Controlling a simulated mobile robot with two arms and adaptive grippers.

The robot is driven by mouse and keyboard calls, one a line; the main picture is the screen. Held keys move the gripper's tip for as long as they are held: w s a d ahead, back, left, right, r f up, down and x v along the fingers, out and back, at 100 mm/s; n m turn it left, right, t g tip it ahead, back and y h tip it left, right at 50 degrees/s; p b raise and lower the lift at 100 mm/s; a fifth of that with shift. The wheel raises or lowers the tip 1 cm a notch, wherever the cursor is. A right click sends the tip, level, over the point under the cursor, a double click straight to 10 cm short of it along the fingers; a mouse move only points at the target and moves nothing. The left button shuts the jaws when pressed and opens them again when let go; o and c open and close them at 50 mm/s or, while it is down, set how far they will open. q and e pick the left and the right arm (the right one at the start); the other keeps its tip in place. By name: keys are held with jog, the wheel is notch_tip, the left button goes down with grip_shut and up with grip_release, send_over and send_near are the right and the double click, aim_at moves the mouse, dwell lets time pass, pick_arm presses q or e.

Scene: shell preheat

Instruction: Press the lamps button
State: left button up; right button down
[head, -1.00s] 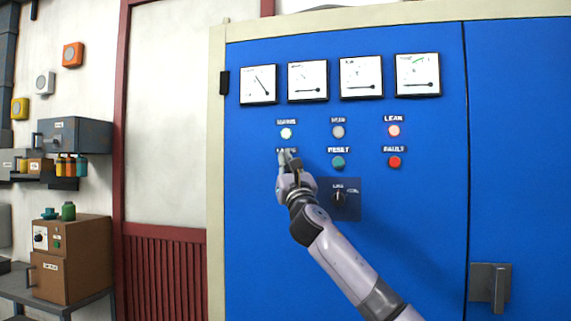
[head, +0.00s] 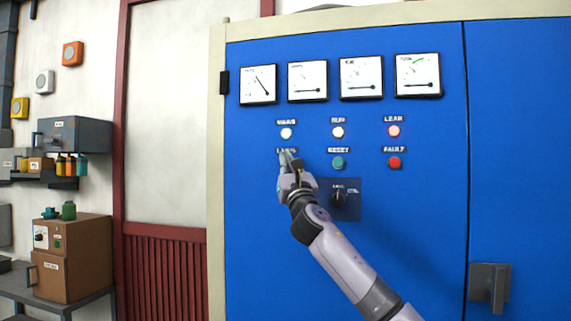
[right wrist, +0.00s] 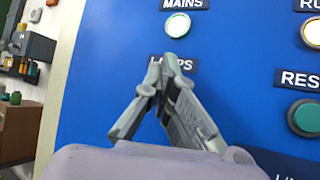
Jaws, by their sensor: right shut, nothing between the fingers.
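The blue control cabinet (head: 250,235) fills the middle and right of the head view. My right gripper (head: 287,155) is shut and empty, with its fingertips at the panel just below the lamps label (head: 280,151). In the right wrist view the shut fingertips (right wrist: 166,58) cover part of that label, and the button under it is hidden behind the fingers. I cannot tell whether they touch it. The mains light (head: 286,133) above is lit white, and the run light (head: 338,132) is lit too. My left gripper is out of view.
The teal reset button (head: 338,163) is close to the right of my gripper. A rotary switch (head: 339,199) sits just below, beside my wrist. The red fault button (head: 394,162), lit leak light (head: 394,131) and a door handle (head: 490,288) are farther right.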

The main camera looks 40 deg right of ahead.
jog(key=shift+s+a+f, duration=0.1)
jog(key=shift+s+a, duration=0.4)
jog(key=shift+a, duration=0.05)
jog(key=shift+s+a+p, duration=0.25)
jog(key=shift+s+a, duration=0.55)
jog(key=shift+a, duration=0.2)
jog(key=shift+s+a+p, duration=0.25)
jog(key=shift+s+a, duration=0.55)
jog(key=shift+a, duration=0.15)
